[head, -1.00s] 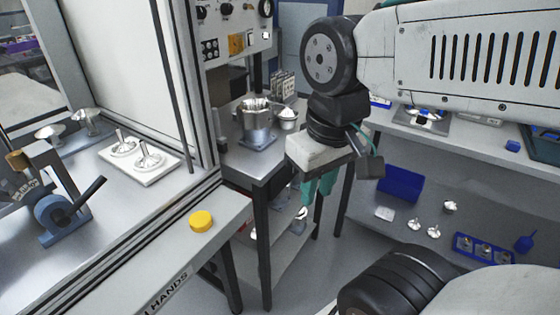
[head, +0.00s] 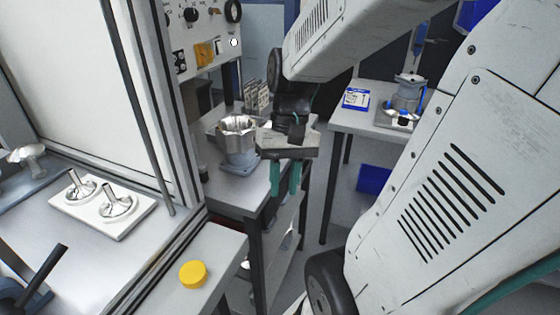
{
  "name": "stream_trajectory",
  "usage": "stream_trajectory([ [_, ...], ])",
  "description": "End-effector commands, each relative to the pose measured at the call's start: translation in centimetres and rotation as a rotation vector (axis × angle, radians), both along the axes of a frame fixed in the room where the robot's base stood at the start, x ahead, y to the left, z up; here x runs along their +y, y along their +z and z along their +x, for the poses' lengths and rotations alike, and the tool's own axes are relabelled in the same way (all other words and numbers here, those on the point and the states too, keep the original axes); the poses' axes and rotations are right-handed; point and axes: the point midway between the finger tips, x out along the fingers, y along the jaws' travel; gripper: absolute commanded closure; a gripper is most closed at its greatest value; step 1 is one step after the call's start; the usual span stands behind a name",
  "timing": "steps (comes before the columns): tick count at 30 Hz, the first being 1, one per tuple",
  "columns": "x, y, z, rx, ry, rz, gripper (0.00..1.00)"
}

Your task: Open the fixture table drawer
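A grey metal-topped table (head: 225,187) with dark legs stands in the middle and may be the fixture table. No drawer front or handle can be made out on it; its right side is partly hidden by my gripper. My gripper (head: 286,190) points down at the right edge of this table. Its two teal fingers are apart with a narrow gap, and nothing shows between them. Whether the fingers touch the table edge cannot be told.
A machined housing (head: 238,140) stands on the table. At left, a machine enclosure holds a white plate (head: 102,207) with two metal parts. A yellow button (head: 193,274) sits on its front ledge. A second bench (head: 376,122) stands behind at right; a blue bin (head: 374,180) is below.

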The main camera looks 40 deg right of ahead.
Motion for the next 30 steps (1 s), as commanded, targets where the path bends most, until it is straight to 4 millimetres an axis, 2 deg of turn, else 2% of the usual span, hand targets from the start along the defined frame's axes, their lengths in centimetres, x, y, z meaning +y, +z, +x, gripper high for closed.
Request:
stream_trajectory([
  [1,-1.1,-1.2,0.6,0.035,-0.066,0.062,0.75],
  [7,-5.4,-5.1,3.0,0.06,-0.298,0.337,0.75],
  [14,-12.3,-10.6,5.3,-0.087,-0.562,0.651,0.75],
  [19,-18.9,-15.3,6.5,-0.336,-0.754,0.819,0.75],
  [24,-26.0,-19.5,7.3,-0.689,-0.882,0.842,0.75],
  [27,-29.3,-20.4,8.1,-0.895,-0.88,0.774,0.75],
  [30,-30.7,-20.1,8.7,-1.004,-0.838,0.714,0.75],
])
